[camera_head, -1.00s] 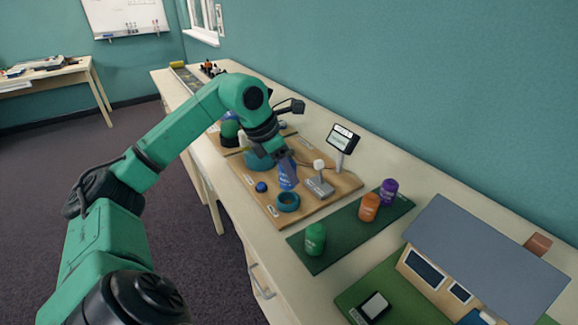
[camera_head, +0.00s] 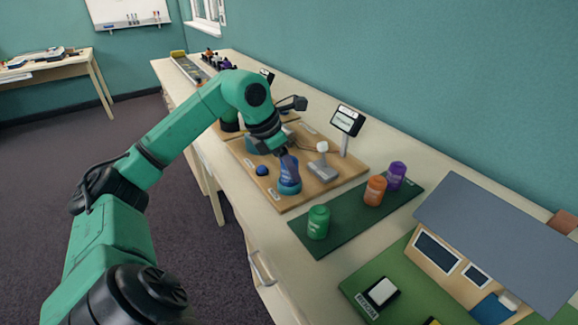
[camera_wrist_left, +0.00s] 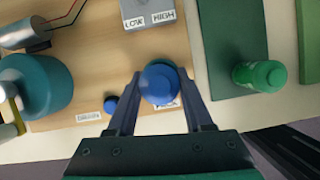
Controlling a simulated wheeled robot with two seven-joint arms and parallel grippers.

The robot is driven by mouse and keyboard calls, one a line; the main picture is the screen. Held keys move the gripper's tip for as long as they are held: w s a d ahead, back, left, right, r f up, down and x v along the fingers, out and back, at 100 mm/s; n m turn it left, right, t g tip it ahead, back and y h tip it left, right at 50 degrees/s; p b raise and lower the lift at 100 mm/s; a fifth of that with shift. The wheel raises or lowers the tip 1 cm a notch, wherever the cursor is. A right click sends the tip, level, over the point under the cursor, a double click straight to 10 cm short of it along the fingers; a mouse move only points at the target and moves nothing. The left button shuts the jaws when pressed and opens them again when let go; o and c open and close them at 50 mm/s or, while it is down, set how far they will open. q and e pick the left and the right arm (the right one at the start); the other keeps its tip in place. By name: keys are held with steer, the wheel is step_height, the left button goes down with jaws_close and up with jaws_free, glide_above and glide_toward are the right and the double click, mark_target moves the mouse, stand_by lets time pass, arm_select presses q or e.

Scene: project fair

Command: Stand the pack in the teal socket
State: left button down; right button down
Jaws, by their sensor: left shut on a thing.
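The pack (camera_head: 290,174) is a blue upright piece in my left gripper (camera_head: 287,155). The gripper is shut on its upper part and points down. In the left wrist view the pack's round blue top (camera_wrist_left: 160,84) sits between the two fingers (camera_wrist_left: 160,78). The teal socket (camera_head: 289,190) is a low ring on the wooden board, and the pack's lower end overlaps it in the head view. The pack looks upright at the ring; whether it is fully seated I cannot tell. The pack hides most of the socket in the wrist view. My right gripper is out of view.
The wooden board (camera_head: 287,205) also bears a small blue knob (camera_head: 262,171), a grey switch box (camera_head: 323,171) and a large teal cylinder (camera_wrist_left: 40,86). A display (camera_head: 347,120) stands behind. Green (camera_head: 318,222), orange (camera_head: 375,190) and purple (camera_head: 396,175) canisters stand on a green mat.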

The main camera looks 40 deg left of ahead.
arm_select(q)
steer(key=shift+f+b, duration=0.55)
steer(key=shift+f, duration=0.05)
stand_by(0.6)
steer(key=c, duration=0.6)
jaws_free()
steer(key=p+v, duration=0.1)
steer(key=v, duration=1)
